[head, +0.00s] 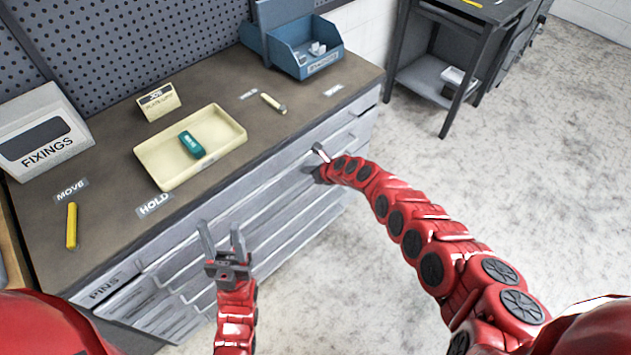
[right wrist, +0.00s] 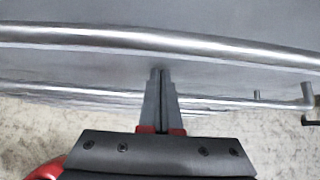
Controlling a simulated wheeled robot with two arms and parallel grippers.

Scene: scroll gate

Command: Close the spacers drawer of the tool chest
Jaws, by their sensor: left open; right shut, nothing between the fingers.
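The grey tool chest (head: 235,215) has several drawers with long bar handles under the brown worktop. A PINS label (head: 103,287) shows at its left end; I cannot read a spacers label, so I cannot tell which drawer that is. My right gripper (head: 320,168) is at the drawer fronts near the chest's right end, partly hidden by its arm. In the right wrist view its fingers (right wrist: 160,75) are shut and empty, pointing at a grey front just below a silver bar handle (right wrist: 160,40); contact is unclear. My left gripper (head: 221,235) is open and empty before the drawer fronts.
On the worktop are a cream tray (head: 225,150) holding a green object (head: 192,144), a yellow stick (head: 71,225), a FIXINGS box (head: 40,130) and a blue bin (head: 305,50). A dark side table (head: 440,60) stands at back right. The floor to the right is clear.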

